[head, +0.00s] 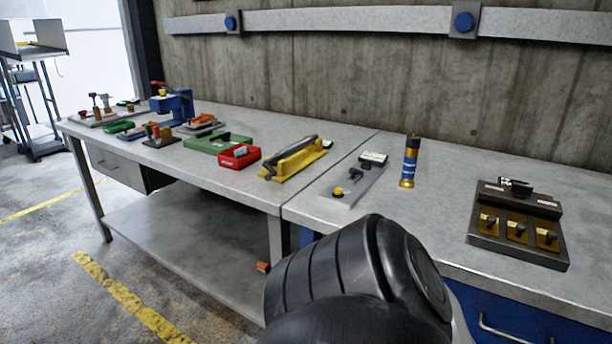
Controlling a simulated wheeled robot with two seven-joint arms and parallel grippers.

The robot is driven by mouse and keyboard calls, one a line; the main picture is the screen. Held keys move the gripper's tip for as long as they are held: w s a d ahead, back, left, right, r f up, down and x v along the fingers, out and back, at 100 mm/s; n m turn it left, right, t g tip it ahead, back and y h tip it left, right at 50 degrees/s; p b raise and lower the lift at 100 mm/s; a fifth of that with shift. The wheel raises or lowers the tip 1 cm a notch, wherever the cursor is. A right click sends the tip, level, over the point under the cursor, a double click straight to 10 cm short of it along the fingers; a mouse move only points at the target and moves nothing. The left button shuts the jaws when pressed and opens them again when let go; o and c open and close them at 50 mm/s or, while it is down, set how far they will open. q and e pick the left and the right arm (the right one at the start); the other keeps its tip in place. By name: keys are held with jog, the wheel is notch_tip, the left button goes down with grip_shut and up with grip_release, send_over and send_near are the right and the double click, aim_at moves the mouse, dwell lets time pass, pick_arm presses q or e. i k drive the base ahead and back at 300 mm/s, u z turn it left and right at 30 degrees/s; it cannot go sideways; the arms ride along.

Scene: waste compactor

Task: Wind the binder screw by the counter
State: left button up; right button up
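A grey plate (346,193) lies on the workbench near its front edge, right of the bench seam. A small box with a pale face (374,158), possibly the counter, sits at the plate's far end. I cannot tell for certain which part is the binder screw. A black rounded link of my own arm fills the bottom middle, in front of the bench edge. Neither of my grippers shows in the head view.
A yellow tool with a black handle (294,158) and a red box (239,156) stand to the left. A blue and brass cylinder (409,161) stands upright to the right. A dark tray with brass pieces (517,226) lies farther right. Bare benchtop separates them.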

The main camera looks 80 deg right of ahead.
aim_at(286, 152)
jog(key=k, duration=0.65)
jog(key=z, duration=0.95)
